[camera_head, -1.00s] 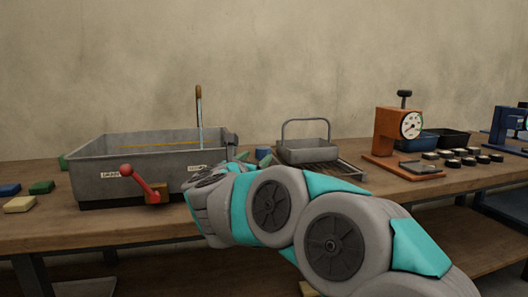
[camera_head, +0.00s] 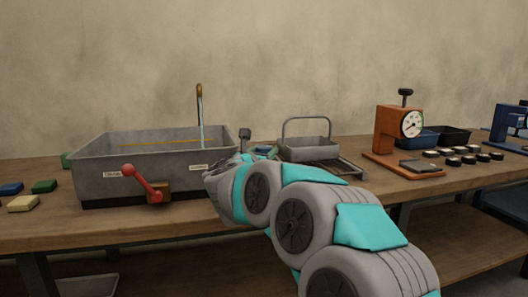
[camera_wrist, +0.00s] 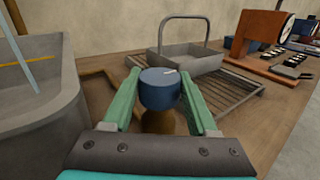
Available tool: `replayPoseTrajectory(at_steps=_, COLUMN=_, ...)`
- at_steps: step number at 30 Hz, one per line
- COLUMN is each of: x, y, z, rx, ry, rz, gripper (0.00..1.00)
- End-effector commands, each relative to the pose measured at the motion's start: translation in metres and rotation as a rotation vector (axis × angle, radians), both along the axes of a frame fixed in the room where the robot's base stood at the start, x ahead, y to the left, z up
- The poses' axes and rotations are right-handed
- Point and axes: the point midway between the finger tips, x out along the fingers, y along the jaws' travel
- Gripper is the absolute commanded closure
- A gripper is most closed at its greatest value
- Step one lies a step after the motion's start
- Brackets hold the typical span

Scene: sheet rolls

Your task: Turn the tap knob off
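The blue tap knob (camera_wrist: 160,92) has a white mark on its top and stands on a brass-coloured base (camera_wrist: 158,121). My gripper (camera_wrist: 161,72), with green fingers, is open with one finger on each side of the knob; I cannot tell whether they touch it. The brown tap spout (camera_head: 199,90) rises over the grey sink (camera_head: 105,150), and a pale stream of water (camera_head: 201,134) runs down from it. The stream also shows in the wrist view (camera_wrist: 22,52). In the head view my arm largely hides the gripper and knob.
A red lever (camera_head: 142,183) sits on the sink's front. Right of the knob are a wire rack (camera_wrist: 225,92) and a grey basket (camera_wrist: 190,62) with a raised handle. An orange gauge press (camera_head: 388,135) stands farther right. Coloured blocks (camera_head: 43,187) lie left of the sink.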

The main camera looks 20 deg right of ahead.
Motion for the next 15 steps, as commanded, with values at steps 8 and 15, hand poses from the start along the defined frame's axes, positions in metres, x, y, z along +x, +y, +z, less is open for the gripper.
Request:
replayPoseTrajectory(at_steps=8, x=-0.0001, y=0.0003, z=0.0, rx=0.0, ry=0.0, rz=0.0, gripper=0.74)
replayPoseTrajectory(at_steps=15, x=-0.0001, y=0.0003, z=0.0, rx=0.0, ry=0.0, rz=0.0, gripper=0.98)
